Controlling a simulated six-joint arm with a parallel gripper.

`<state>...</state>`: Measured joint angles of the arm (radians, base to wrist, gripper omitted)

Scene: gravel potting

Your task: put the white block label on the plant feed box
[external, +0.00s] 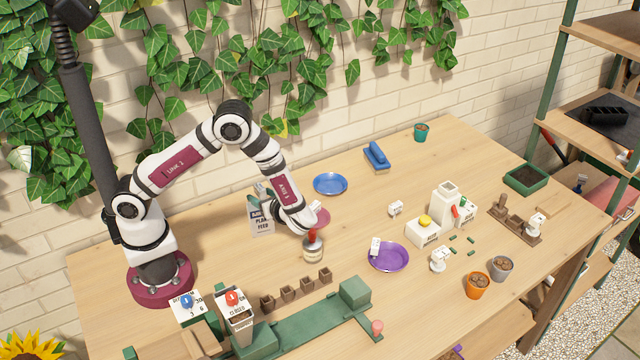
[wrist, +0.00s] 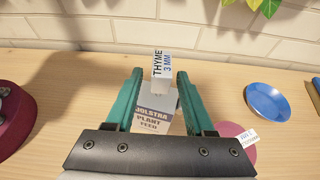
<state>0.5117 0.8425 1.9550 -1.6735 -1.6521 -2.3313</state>
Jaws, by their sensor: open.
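The plant feed box (wrist: 153,118) shows in the wrist view, grey and white with "JOLSTRA PLANT FEED" on it. In the external view the box (external: 262,222) stands near the wall, partly behind my arm. A white block label (wrist: 161,68) reading "THYME 3 MM" appears at the box's top edge and looks to be resting on it; the contact is not clear. My gripper (wrist: 159,80) is open, with its teal fingers on either side of the block and box, apart from the block. Another white block label (wrist: 247,136) lies on a pink saucer (wrist: 228,130).
A blue plate (external: 330,184) lies behind the pink saucer. A jar with a red top (external: 312,247) stands close in front of my wrist. A purple bowl (external: 388,257) and small brown pots (external: 296,288) are nearby.

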